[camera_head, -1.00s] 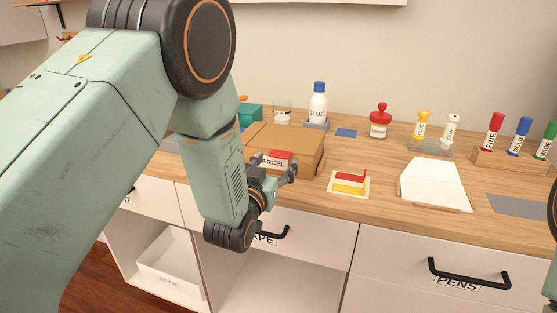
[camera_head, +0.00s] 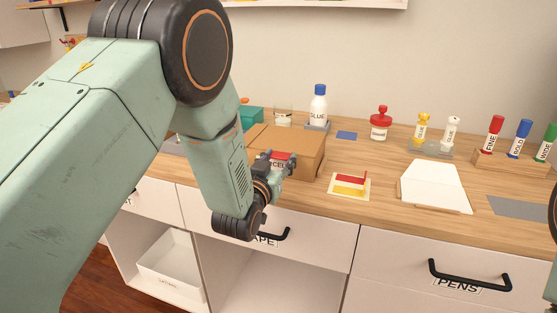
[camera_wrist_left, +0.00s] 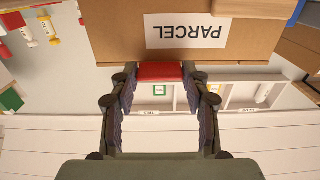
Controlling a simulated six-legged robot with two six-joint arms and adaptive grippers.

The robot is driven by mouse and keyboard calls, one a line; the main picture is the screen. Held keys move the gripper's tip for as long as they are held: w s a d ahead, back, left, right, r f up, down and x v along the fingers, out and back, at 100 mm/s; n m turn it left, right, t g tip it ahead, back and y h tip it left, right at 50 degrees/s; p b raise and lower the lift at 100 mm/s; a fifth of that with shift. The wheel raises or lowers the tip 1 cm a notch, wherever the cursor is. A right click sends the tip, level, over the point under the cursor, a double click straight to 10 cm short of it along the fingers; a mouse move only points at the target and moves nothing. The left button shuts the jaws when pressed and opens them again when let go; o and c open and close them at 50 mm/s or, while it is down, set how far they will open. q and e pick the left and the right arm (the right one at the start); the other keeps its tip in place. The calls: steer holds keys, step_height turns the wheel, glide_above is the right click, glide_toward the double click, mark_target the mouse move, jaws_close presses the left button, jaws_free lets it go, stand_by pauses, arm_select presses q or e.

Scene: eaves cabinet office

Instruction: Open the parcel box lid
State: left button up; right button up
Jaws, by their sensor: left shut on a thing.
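The brown parcel box (camera_head: 290,141) stands on the wooden counter, and its lid looks closed. Its white PARCEL label (camera_wrist_left: 186,31) shows upside down in the left wrist view. A red tab (camera_wrist_left: 159,72) sticks out from the box's front edge; it is partly hidden behind my gripper in the head view (camera_head: 280,155). My left gripper (camera_wrist_left: 160,75) is shut on the red tab, with a fingertip at each side of it. It also shows at the box's front in the head view (camera_head: 275,163). My right gripper is not in view.
Drawers with black handles (camera_head: 468,275) lie below the counter edge.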

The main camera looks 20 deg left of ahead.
arm_select(q)
jaws_close()
